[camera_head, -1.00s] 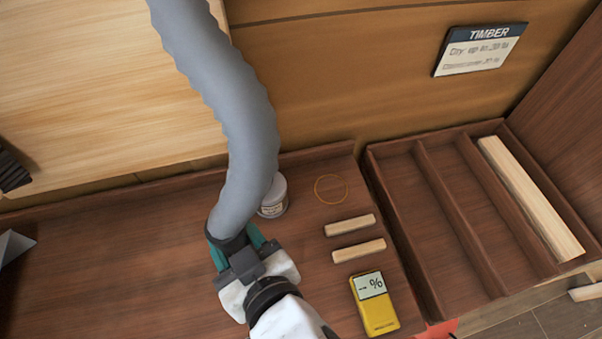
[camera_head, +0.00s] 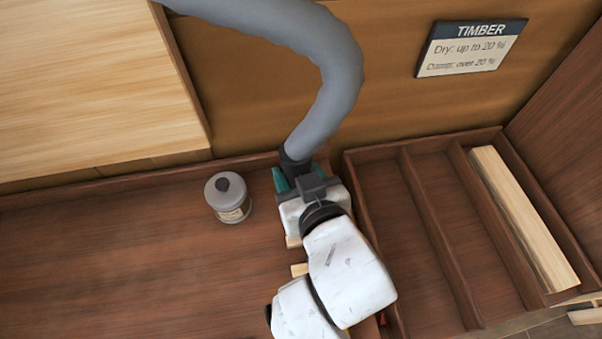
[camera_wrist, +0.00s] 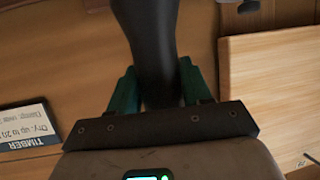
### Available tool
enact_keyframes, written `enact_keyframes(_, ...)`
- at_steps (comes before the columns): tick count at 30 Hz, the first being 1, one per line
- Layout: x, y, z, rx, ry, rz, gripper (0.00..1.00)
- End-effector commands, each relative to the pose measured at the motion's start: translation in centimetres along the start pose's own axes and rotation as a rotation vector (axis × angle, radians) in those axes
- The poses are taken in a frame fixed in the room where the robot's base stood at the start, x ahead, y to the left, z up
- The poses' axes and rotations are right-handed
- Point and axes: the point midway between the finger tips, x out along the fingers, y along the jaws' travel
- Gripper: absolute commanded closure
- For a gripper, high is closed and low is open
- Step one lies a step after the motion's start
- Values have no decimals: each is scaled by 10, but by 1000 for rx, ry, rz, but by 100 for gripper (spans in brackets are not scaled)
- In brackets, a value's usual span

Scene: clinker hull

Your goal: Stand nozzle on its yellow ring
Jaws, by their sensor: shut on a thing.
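The nozzle (camera_head: 293,161) is the dark end of a thick grey hose (camera_head: 335,85). My gripper (camera_head: 299,168) is shut on it, with a teal finger on each side. In the wrist view the nozzle (camera_wrist: 150,40) runs up from between the teal fingers of my gripper (camera_wrist: 158,80). The nozzle is over the back right part of the bench, close to the back rim. I cannot tell whether its mouth touches the bench. The yellow ring is not visible now; my gripper, arm and the nozzle cover that area.
A grey lidded jar (camera_head: 228,198) stands left of my gripper. Light wood strips (camera_head: 299,269) show partly beside my arm. A divided wooden tray (camera_head: 385,190) is at the right, holding a long timber (camera_head: 525,220). A TIMBER sign (camera_head: 471,47) is on the back wall. The bench's left side is clear.

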Motion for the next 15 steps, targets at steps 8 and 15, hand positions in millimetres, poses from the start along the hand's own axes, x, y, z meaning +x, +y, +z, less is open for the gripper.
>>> enact_keyframes(8, 49, 17, 27, -1, 0, 1, 89)
enact_keyframes(15, 66, 23, 37, -1, 0, 2, 89)
